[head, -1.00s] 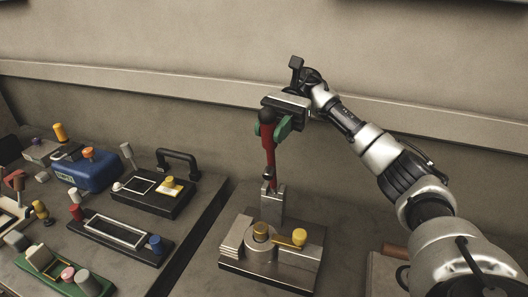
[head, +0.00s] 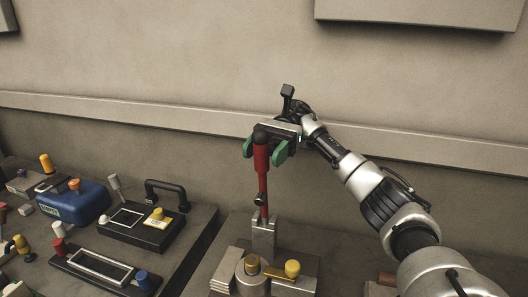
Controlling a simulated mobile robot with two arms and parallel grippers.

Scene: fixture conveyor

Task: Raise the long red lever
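My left gripper is not in view.
The fixture base carries a brass knob (head: 252,264) and a yellow knob (head: 292,268). To the left stand a black box with a handle (head: 165,187), a blue box (head: 75,205) and a black framed panel (head: 140,279). The wall (head: 170,70) rises behind.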

